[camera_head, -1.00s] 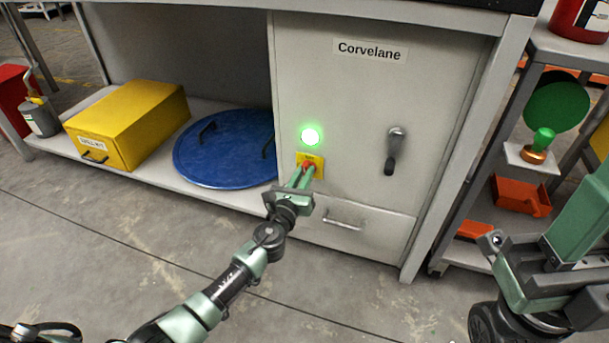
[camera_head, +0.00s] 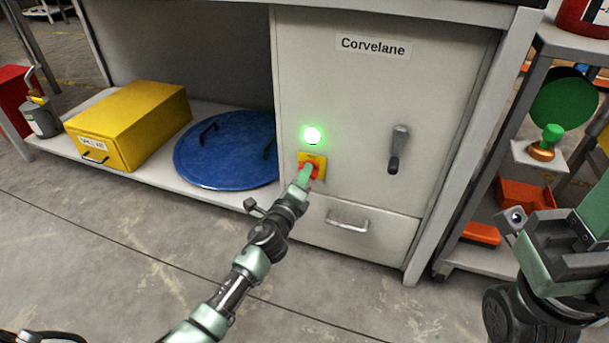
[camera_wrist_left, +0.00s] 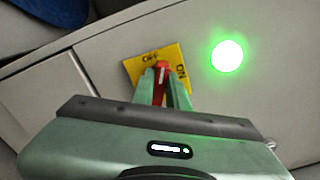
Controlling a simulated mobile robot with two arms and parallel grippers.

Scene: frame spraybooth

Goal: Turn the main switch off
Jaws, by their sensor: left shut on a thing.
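The main switch is a red knob with a white line on a yellow plate (camera_head: 320,160) on the light grey Corvelane cabinet. My left gripper (camera_head: 305,175) is shut on the red knob, its fingers partly covering it. In the left wrist view the knob (camera_wrist_left: 161,70) stands between the green fingers (camera_wrist_left: 162,92). The plate (camera_wrist_left: 138,68) carries "OFF" and "ON", and the knob's white line lies between these words. A green lamp (camera_head: 312,135) above the switch is lit. My right gripper (camera_head: 550,235) is at the right, away from the cabinet; its jaw opening is unclear.
A grey lever handle (camera_head: 398,150) is right of the switch, and a drawer handle (camera_head: 347,222) is below. A blue round lid (camera_head: 225,150) and yellow box (camera_head: 130,120) lie on the low shelf. A shelf rack (camera_head: 480,262) stands at the right. The floor in front is clear.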

